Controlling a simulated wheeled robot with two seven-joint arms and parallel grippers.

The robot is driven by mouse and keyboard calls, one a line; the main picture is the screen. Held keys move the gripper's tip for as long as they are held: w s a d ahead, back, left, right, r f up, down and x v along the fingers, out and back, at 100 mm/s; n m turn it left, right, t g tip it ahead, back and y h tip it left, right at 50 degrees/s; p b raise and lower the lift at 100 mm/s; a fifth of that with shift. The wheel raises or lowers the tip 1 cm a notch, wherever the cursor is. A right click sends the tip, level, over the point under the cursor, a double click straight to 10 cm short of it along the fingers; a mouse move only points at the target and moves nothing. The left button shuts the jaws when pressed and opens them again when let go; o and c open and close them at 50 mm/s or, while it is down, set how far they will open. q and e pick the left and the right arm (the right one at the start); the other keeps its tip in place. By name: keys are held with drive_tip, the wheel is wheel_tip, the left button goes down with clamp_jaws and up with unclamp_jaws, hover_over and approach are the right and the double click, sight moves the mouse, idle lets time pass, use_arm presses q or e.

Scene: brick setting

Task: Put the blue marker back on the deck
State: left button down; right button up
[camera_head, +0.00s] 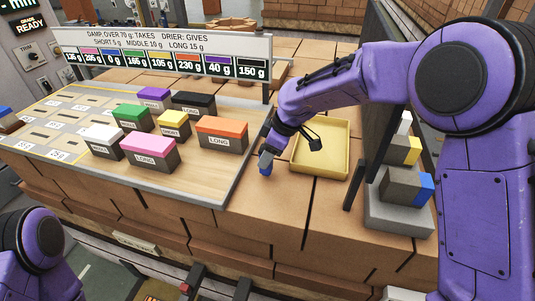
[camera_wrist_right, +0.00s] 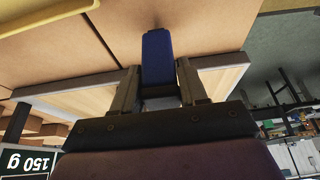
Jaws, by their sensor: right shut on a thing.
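My right gripper (camera_head: 266,160) is shut on the blue marker (camera_head: 265,170), a small dark blue block. In the right wrist view the blue marker (camera_wrist_right: 158,55) stands out between the two fingers (camera_wrist_right: 157,88). In the head view it is just right of the deck's grey edge, over the brick top; whether it touches the bricks I cannot tell. The deck (camera_head: 205,180) is a pale board with a grey rim, holding several grey blocks with coloured tops. Part of my left arm shows at the bottom left, but its gripper is out of view.
A yellow tray (camera_head: 335,165) lies right of my right gripper. A label board (camera_head: 170,62) stands behind the deck. Bricks in front of the tray are clear.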

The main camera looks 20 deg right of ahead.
drive_tip(key=shift+s+a+f, duration=0.1)
drive_tip(key=shift+f, duration=0.3)
drive_tip(key=shift+w+f, duration=0.35)
drive_tip(key=o, duration=0.8)
drive_tip(key=shift+o, duration=0.2)
drive_tip(key=shift+s, duration=0.1)
drive_tip(key=shift+s+r, duration=0.15)
drive_tip(key=shift+r, duration=0.05)
drive_tip(key=shift+r, duration=0.1)
drive_tip(key=b+v, duration=0.2)
drive_tip(key=v, duration=0.9)
drive_tip(key=shift+r, duration=0.3)
